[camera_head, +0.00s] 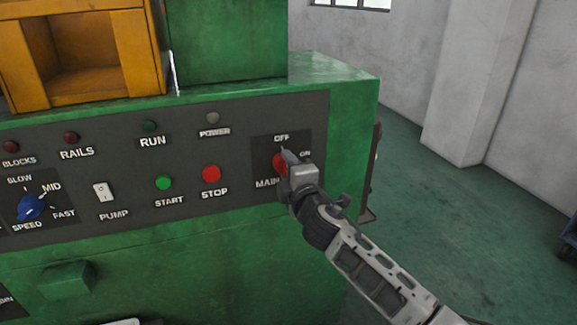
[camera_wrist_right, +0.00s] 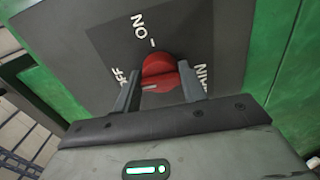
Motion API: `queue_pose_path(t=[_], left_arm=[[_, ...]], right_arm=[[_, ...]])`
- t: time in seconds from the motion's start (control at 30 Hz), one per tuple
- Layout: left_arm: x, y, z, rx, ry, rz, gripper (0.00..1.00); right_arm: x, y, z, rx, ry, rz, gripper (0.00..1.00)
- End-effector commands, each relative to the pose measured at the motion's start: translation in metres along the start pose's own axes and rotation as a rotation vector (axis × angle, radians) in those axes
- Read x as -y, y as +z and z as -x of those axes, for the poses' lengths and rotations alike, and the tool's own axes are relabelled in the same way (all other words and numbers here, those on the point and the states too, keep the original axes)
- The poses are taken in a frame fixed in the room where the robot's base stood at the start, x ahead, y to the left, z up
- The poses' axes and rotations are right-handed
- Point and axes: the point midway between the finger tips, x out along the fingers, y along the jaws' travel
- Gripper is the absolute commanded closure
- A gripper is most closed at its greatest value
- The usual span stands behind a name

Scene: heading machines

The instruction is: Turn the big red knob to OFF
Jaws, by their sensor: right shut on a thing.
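The big red knob (camera_head: 277,162) is on a dark plate at the right end of the machine's panel, with OFF above it, ON to its right and MAIN at lower left. It also shows in the right wrist view (camera_wrist_right: 158,67), where a white mark lies on its left part, on the side of the OFF label (camera_wrist_right: 119,79). My right gripper (camera_head: 287,160) is at the knob, its fingers shut on both sides of it, and partly hides it in the head view. My left gripper is not in view.
The grey panel also bears a red STOP button (camera_head: 211,174), a green START button (camera_head: 163,183), a PUMP switch (camera_head: 103,192), a blue SPEED knob (camera_head: 32,207) and several lamps. The POWER lamp (camera_head: 212,118) looks grey. Open floor (camera_head: 450,235) lies right of the green machine.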

Motion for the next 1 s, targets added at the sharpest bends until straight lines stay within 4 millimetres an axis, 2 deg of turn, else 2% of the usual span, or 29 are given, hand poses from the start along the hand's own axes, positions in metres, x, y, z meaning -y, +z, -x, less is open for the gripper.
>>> queue_pose_path(t=[0.63,0.67,0.73,1.0], left_arm=[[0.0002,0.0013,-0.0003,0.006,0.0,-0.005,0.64],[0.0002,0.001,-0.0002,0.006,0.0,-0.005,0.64],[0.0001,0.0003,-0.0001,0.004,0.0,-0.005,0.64],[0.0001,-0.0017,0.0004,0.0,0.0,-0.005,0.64]], right_arm=[[0.0016,0.0007,0.0002,0.002,-0.003,0.053,0.81],[0.0016,0.0007,0.0002,0.002,-0.003,0.053,0.56],[0.0014,0.0006,0.0002,0.001,-0.003,0.053,0.37],[0.0005,0.0003,0.0003,0.001,-0.001,0.051,0.37]])
